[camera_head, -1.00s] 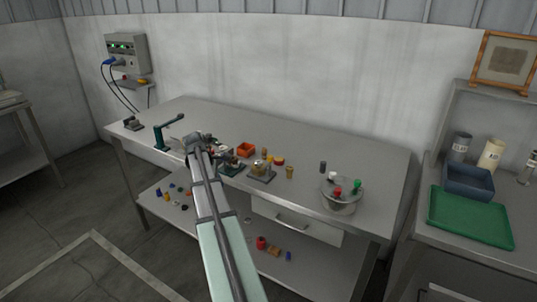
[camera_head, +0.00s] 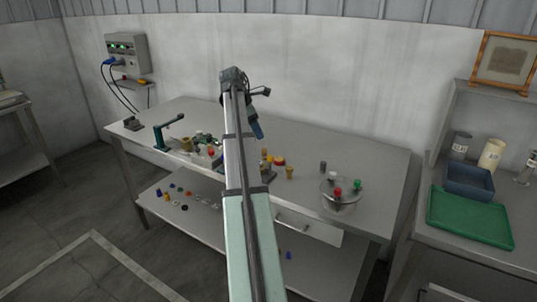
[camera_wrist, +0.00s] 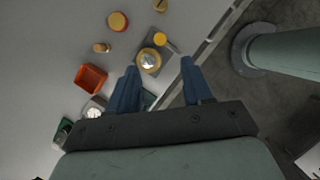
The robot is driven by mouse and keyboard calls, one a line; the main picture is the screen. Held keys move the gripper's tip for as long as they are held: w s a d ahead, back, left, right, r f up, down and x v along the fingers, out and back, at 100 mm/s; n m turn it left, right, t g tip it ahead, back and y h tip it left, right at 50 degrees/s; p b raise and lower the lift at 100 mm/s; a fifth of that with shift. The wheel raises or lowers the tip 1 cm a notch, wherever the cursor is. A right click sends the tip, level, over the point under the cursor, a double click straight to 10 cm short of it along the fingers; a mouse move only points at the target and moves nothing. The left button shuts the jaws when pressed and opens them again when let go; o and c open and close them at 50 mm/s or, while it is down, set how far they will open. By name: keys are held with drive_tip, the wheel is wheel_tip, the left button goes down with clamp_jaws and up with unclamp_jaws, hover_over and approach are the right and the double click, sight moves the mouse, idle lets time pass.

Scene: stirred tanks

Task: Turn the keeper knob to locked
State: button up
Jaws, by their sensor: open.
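My gripper (camera_head: 257,130) is raised above the workbench with its blue fingers pointing down. In the wrist view my gripper (camera_wrist: 159,66) is open, with nothing between its fingers. I cannot tell for sure which part is the keeper knob, or its setting. Near the fingertips in the wrist view, a silver-domed fitting (camera_wrist: 149,61) with a yellow ring sits on a grey plate, beside a small yellow knob (camera_wrist: 159,38). My gripper is apart from them. In the head view my arm hides part of this area.
An orange tray (camera_wrist: 91,77) and an orange-topped round piece (camera_wrist: 118,21) lie near the fitting on the bench (camera_head: 370,160). A clear bowl (camera_head: 342,199) with red, green and white caps stands at the right. A teal lever stand (camera_head: 160,138) stands at the left.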

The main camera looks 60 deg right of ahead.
sight(270, 156)
drive_tip(key=x, duration=1.2)
drive_tip(key=shift+a, duration=0.1)
clamp_jaws()
